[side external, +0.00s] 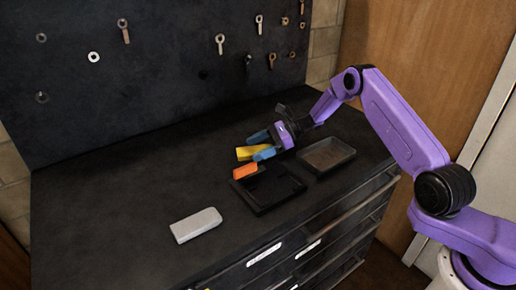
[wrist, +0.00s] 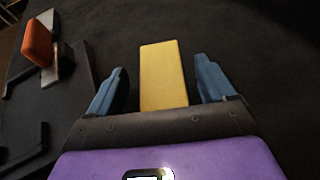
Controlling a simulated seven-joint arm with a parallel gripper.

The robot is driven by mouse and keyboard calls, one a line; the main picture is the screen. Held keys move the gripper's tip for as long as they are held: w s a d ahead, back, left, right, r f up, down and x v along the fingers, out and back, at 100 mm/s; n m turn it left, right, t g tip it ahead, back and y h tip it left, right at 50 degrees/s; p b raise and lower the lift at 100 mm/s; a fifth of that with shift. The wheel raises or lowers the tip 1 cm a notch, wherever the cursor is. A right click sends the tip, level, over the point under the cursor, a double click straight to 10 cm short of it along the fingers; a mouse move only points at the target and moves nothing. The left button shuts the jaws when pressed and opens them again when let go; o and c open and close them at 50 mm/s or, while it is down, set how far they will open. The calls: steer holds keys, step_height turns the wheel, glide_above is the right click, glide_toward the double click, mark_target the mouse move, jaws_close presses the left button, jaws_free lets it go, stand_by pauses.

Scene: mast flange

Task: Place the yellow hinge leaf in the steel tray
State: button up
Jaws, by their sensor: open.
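The yellow hinge leaf (side external: 247,153) is a flat rectangular piece on the dark bench top, left of my gripper in the side view. In the wrist view the leaf (wrist: 163,72) extends forward between my blue fingers, with a gap on each side. My gripper (side external: 261,145) is open and low around the leaf's near end; it also shows in the wrist view (wrist: 161,86). I cannot tell how high the fingers are above the bench. The steel tray (side external: 344,163), shallow and grey-brown, stands right of my gripper and looks empty.
A black frame-like fixture (side external: 268,207) lies in front of my gripper, with an orange piece (side external: 245,171) at its left corner. The orange piece (wrist: 37,42) also shows in the wrist view. A light grey block (side external: 196,225) lies front left. A dark pegboard (side external: 150,80) stands behind.

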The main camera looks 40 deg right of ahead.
steer(key=v, duration=1.2)
steer(key=shift+f, duration=0.1)
